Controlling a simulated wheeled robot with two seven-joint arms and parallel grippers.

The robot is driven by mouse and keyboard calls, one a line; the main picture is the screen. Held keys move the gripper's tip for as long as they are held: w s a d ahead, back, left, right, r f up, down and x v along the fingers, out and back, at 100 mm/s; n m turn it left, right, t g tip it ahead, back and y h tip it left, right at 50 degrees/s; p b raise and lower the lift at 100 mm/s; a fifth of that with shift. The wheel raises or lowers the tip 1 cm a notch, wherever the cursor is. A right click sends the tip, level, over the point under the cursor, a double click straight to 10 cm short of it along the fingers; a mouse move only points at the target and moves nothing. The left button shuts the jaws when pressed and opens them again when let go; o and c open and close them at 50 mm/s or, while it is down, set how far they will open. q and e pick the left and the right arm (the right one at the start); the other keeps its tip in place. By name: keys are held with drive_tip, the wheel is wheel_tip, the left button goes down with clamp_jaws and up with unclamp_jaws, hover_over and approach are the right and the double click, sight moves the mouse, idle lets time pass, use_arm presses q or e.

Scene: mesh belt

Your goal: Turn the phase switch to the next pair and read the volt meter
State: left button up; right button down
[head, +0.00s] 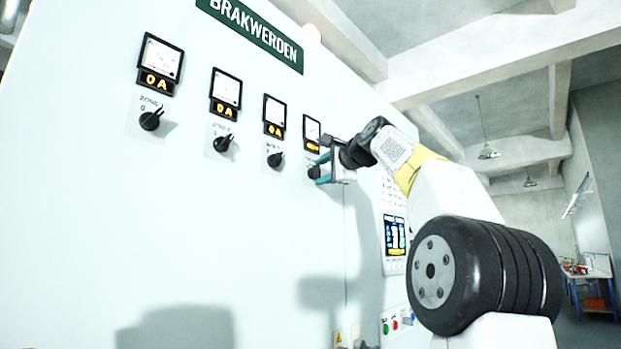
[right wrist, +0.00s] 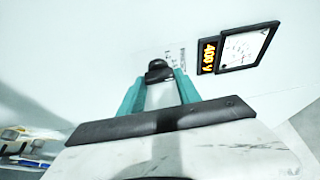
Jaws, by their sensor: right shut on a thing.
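The phase switch (right wrist: 159,68) is a black knob on the white cabinet front, under the rightmost meter. My right gripper (head: 320,170) has its teal fingers shut on this knob, which also shows between the fingertips in the right wrist view. The volt meter (head: 312,128) sits just above the gripper in the head view. In the right wrist view the meter (right wrist: 248,47) has a white dial and an orange display (right wrist: 208,56) that appears to read 400 V. The dial needle is too small to tell. My left gripper is out of view.
Three more meters with black knobs run leftward along the cabinet (head: 80,220); their displays appear to read 0 A. A screen panel (head: 394,236) and coloured buttons (head: 395,322) lie lower right. A workbench (head: 590,272) stands far right.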

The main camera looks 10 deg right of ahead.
idle(0.4)
drive_tip(key=c, duration=0.8)
unclamp_jaws()
drive_tip(key=shift+c, duration=0.2)
drive_tip(key=v, duration=0.7)
drive_tip(key=shift+s, duration=0.35)
drive_tip(key=shift+d, duration=0.1)
